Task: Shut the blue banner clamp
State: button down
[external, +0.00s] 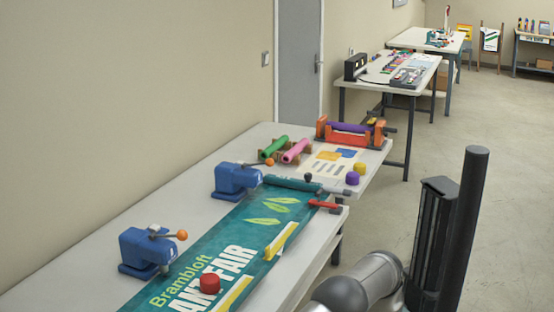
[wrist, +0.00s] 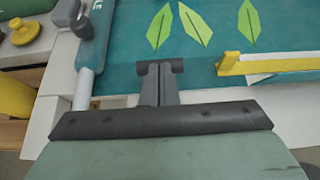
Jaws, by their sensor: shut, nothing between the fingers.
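Two blue clamps stand along the wall side of the table in the external view. The near clamp (external: 147,254) has a grey lever with an orange ball end pointing right, over the banner. The far clamp (external: 232,181) also has a lever and orange ball, pointing right. Whether their jaws are open is too small to tell. A teal banner (external: 240,232) lies beside both, and shows in the wrist view (wrist: 125,55). My gripper (wrist: 160,69) is shut and empty in the wrist view, near the banner's edge at the table edge. No clamp shows in that view.
A teal roll (external: 291,184) lies across the banner's far end. A small red item (external: 324,204) is at the table edge. Green and pink rolls and an orange device (external: 350,138) stand beyond.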

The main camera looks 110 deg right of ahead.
jog(key=r+v, duration=0.1)
jog(key=v, duration=1.3)
jog(key=s+d+r+m+g+y, duration=0.15)
jog(key=s+d+m, duration=0.25)
jog(key=d, duration=0.4)
jog(key=s+d+m+g+y, duration=0.1)
jog(key=s+d+m+g, duration=0.2)
jog(key=s+d+m, duration=0.3)
jog(key=s+d+r+m+g+y, duration=0.1)
jog(key=s+d+m+g, duration=0.2)
jog(key=d, duration=0.6)
jog(key=s+d+m+y, duration=0.2)
jog(key=s+m, duration=0.5)
jog(key=s, duration=0.5)
jog(key=s+d+f+m+y, duration=0.1)
jog(key=s+d+m+y, duration=0.2)
jog(key=s+m, duration=0.4)
jog(key=s, duration=0.5)
jog(key=shift+s+d+f+g, duration=0.25)
jog(key=shift+s+d+g, duration=0.05)
jog(key=shift+s+g, duration=0.1)
